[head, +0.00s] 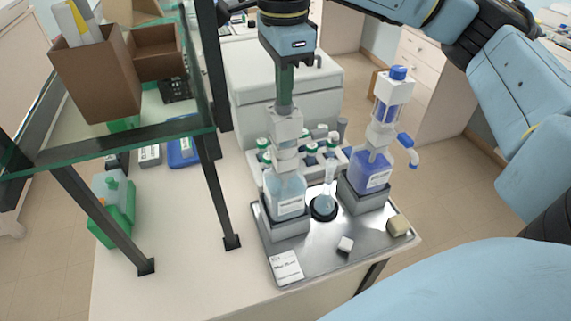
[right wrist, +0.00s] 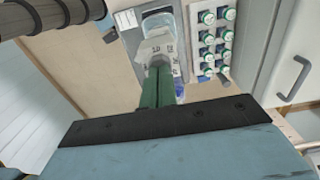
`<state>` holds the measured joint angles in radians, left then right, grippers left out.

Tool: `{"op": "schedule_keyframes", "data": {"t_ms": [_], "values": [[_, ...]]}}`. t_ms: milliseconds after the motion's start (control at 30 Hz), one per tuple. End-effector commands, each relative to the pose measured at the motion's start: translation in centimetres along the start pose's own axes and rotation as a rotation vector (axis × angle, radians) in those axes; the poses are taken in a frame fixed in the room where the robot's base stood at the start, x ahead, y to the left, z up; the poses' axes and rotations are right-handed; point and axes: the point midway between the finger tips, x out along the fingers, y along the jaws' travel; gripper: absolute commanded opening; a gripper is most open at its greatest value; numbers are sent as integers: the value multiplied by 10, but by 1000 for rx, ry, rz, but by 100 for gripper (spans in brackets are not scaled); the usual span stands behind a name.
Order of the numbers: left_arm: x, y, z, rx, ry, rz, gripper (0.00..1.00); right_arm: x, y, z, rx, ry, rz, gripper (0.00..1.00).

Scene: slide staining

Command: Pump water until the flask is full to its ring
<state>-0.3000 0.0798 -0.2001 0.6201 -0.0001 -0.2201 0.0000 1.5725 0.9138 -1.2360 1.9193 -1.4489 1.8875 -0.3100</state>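The flask (head: 326,203) stands upright in a dark round holder between two pump bottles. Its round bottom looks pale blue; the ring mark and exact water level are too small to tell. The left pump bottle (head: 285,193) holds clear pale liquid and has a whitish pump head (head: 286,128). The right pump bottle (head: 373,172) holds blue-violet liquid and has a blue cap and spout. My right gripper (head: 284,106) points down with its green fingers together, directly above the left bottle's pump head. The right wrist view shows the fingertips (right wrist: 158,66) at that pump head. My left gripper is not in view.
A metal tray (head: 315,262) carries the bottles, flask, a small white block (head: 345,244) and a tan block (head: 398,225). A white card (head: 286,267) lies at its front. A rack of green-capped bottles (head: 309,153) stands behind. A glass shelf (head: 110,147) rises at left.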

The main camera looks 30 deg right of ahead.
Motion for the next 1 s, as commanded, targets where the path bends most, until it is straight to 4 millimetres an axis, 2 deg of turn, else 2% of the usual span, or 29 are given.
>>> {"op": "schedule_keyframes", "data": {"t_ms": [533,1000], "values": [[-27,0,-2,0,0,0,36,-41,0,0,0,-1,-2,0],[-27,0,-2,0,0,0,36,-42,0,0,0,-1,-2,0]]}}
